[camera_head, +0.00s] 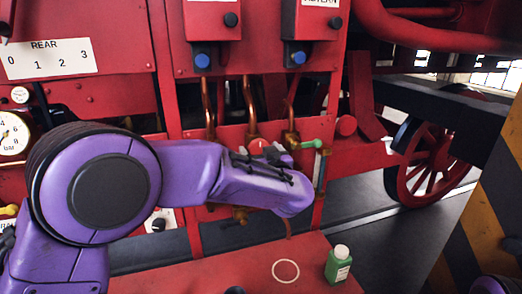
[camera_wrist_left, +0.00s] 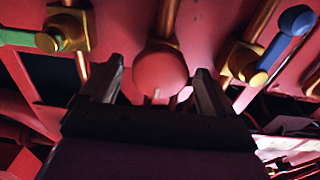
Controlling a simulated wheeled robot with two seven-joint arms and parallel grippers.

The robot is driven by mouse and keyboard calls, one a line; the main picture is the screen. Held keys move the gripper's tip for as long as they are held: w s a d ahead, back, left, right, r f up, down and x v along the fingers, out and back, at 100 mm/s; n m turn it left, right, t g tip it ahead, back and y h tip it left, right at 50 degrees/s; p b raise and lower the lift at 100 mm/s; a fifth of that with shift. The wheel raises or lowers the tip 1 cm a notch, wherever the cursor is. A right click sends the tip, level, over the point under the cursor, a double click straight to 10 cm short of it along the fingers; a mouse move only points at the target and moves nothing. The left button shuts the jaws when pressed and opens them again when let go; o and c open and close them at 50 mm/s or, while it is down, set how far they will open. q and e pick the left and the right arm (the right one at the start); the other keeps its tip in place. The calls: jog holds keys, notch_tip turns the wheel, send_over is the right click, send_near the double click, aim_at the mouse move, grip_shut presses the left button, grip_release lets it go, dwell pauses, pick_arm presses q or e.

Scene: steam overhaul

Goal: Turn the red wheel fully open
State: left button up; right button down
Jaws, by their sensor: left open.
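The red wheel (camera_wrist_left: 160,72) shows in the left wrist view as a round red disc on a copper pipe, with a small pale mark at its lower edge. In the head view the red wheel (camera_head: 258,146) is partly hidden behind my left gripper (camera_head: 268,155). In the wrist view my left gripper (camera_wrist_left: 157,88) is open, with one dark finger on each side of the wheel. I cannot tell whether the fingers touch it. My right gripper is not in view.
A green-handled valve (camera_head: 312,144) stands just right of the wheel. The wrist view shows a blue-handled valve (camera_wrist_left: 295,20) on the right. A green bottle (camera_head: 339,264) and a pale ring (camera_head: 286,271) rest on the red surface below. A striped post (camera_head: 480,215) stands right.

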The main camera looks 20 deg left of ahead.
pick_arm(q)
jog(key=shift+s, duration=0.1)
jog(key=shift+c, duration=1.3)
jog(key=c, duration=0.8)
